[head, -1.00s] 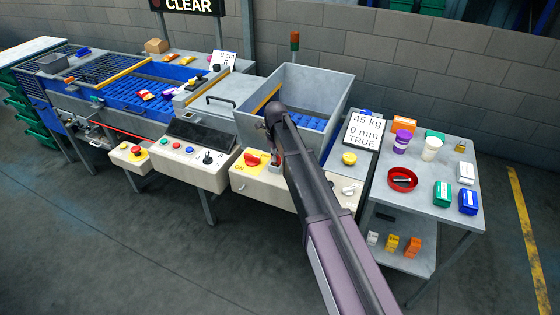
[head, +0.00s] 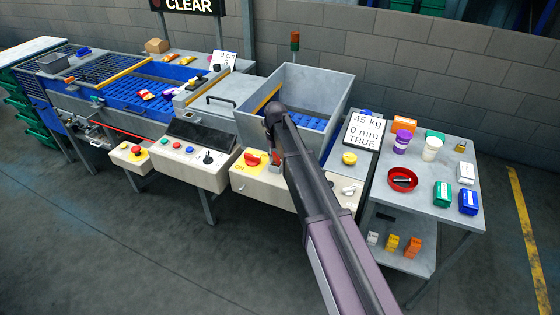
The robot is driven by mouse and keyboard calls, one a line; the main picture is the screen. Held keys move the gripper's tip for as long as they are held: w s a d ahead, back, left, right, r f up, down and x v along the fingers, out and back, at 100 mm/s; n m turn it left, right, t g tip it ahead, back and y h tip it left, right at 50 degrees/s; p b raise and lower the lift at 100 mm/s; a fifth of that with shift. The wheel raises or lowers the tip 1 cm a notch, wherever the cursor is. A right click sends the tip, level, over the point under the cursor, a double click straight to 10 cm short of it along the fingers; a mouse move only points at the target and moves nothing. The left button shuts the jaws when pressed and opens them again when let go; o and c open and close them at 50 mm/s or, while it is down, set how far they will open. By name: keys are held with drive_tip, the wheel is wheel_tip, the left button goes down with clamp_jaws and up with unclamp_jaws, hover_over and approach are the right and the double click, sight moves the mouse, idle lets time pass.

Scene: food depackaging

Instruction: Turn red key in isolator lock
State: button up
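The isolator has a red rotary handle (head: 252,158) on a yellow plate, on the front of a cream control box (head: 262,184). My gripper (head: 276,166) points down just right of the handle, in front of the same box. It is small and partly hidden by my own arm. A small reddish patch shows at its fingers, but I cannot tell whether this is the red key. The lock is not clearly visible; my gripper and arm cover that part of the box. I cannot tell whether the fingers are open or shut.
A grey hopper (head: 295,88) stands behind my arm. A sloped console (head: 195,155) is to the left, beside the blue conveyor (head: 130,92). A grey side table (head: 425,205) on the right holds a red dish (head: 403,180), cups and small boxes. The front floor is clear.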

idle(0.3)
drive_tip(key=shift+w+r+p, duration=0.1)
drive_tip(key=shift+r+p, duration=3.45)
drive_tip(key=shift+d, duration=0.15)
drive_tip(key=shift+d, duration=0.15)
drive_tip(key=s+d+n, duration=2.3)
drive_tip(key=s+n, duration=0.2)
drive_tip(key=n, duration=0.4)
drive_tip(key=shift+s+d+f, duration=0.2)
drive_tip(key=shift+s+d, duration=0.1)
drive_tip(key=shift+d, duration=0.05)
drive_tip(key=shift+d, duration=0.1)
